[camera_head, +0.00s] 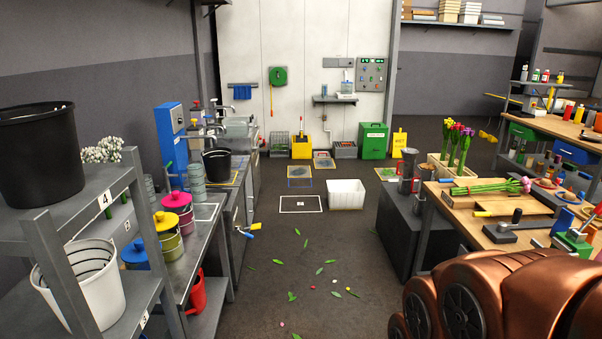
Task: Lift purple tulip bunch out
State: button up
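Several tulip bunches with green stems stand upright in a pale wooden crate (433,171) at the back left of the wooden workbench on the right. The purple tulip bunch (467,131) appears to be the one at the right of this group, though the colours are hard to separate at this size. Another bunch with pink tips (490,187) lies flat on the bench in front of the crate. My copper-coloured arm fills the lower right corner. My gripper is not in view.
A wooden board (497,203) and a black-handled tool (512,225) lie on the workbench. A dark cabinet (398,232) stands left of it. A white bin (346,194) stands on the floor. Leaves litter the open aisle. A shelf with buckets (84,288) stands left.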

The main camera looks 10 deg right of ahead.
aim_at(465, 142)
jog(key=u, duration=0.05)
jog(key=i, duration=1.7)
jog(key=z, duration=0.4)
jog(key=i, duration=1.75)
jog(key=z, duration=0.85)
jog(key=i, duration=1.3)
jog(key=z, duration=0.4)
